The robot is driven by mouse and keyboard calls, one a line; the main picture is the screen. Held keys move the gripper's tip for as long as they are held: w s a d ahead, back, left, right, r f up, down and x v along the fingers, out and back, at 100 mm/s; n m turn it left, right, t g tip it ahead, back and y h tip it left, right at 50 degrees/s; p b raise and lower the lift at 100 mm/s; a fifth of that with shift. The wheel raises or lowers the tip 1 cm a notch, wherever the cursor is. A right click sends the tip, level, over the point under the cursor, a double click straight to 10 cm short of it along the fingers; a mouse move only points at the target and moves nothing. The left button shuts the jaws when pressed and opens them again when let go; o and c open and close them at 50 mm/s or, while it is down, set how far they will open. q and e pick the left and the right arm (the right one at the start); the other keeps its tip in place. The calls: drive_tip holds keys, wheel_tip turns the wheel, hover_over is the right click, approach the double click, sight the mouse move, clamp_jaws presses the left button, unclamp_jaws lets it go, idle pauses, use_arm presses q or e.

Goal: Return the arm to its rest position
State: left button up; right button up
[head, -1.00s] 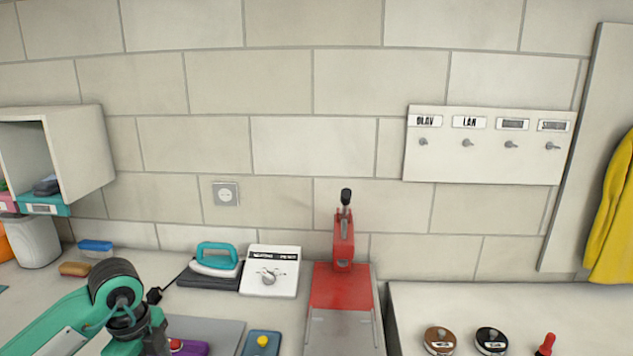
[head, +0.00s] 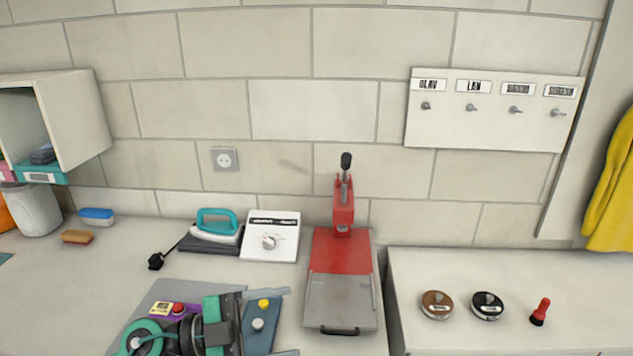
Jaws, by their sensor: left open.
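My left arm comes in at the bottom left, in teal and black. Its left gripper (head: 283,322) points to the right, with its two light grey fingers spread wide apart. No object shows held between the fingers. The gripper is over the front of the counter, over a blue-grey panel (head: 262,333) with a yellow knob. The arm partly hides a purple box (head: 190,309) with a red button and a grey mat (head: 200,290). My right gripper is not in view.
A red press (head: 341,255) with a metal plate stands right of the gripper. Behind are a white dial box (head: 270,237) and a teal iron (head: 217,228). A white cabinet top (head: 470,268) holds two round tins and a red-handled stamp.

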use_arm(q)
drive_tip(key=w+a+r+n+t+y, duration=0.1)
drive_tip(key=w+a+n+t+y, duration=0.2)
drive_tip(key=n+t, duration=0.55)
drive_tip(key=w+a+r+n+t+y, duration=0.1)
drive_tip(key=w+a+n+t+y, duration=0.1)
drive_tip(key=a+n+t+y, duration=0.45)
drive_tip(key=s+a+f+n+g+y, duration=0.1)
drive_tip(key=s+a+f+n+y, duration=0.1)
drive_tip(key=a+f+n+y, duration=0.45)
drive_tip(key=s+a+f+n+g+y, duration=0.1)
drive_tip(key=a+f+n+g+y, duration=0.2)
drive_tip(key=f, duration=0.7)
drive_tip(key=s+d+f+m+g, duration=0.1)
drive_tip(key=s+f+g, duration=0.5)
drive_tip(key=s, duration=0.4)
drive_tip(key=s+d+f+m+g, duration=0.1)
drive_tip(key=s+f+g, duration=0.3)
drive_tip(key=s+f, duration=0.45)
wheel_tip(320, 180, down, 30)
drive_tip(key=s+f+g, duration=0.1)
drive_tip(key=s, duration=0.1)
drive_tip(key=s+a+f+g, duration=0.1)
drive_tip(key=s+a+f, duration=0.2)
drive_tip(key=s+f, duration=1.6)
drive_tip(key=shift+f+g, duration=0.3)
drive_tip(key=shift+f, duration=0.05)
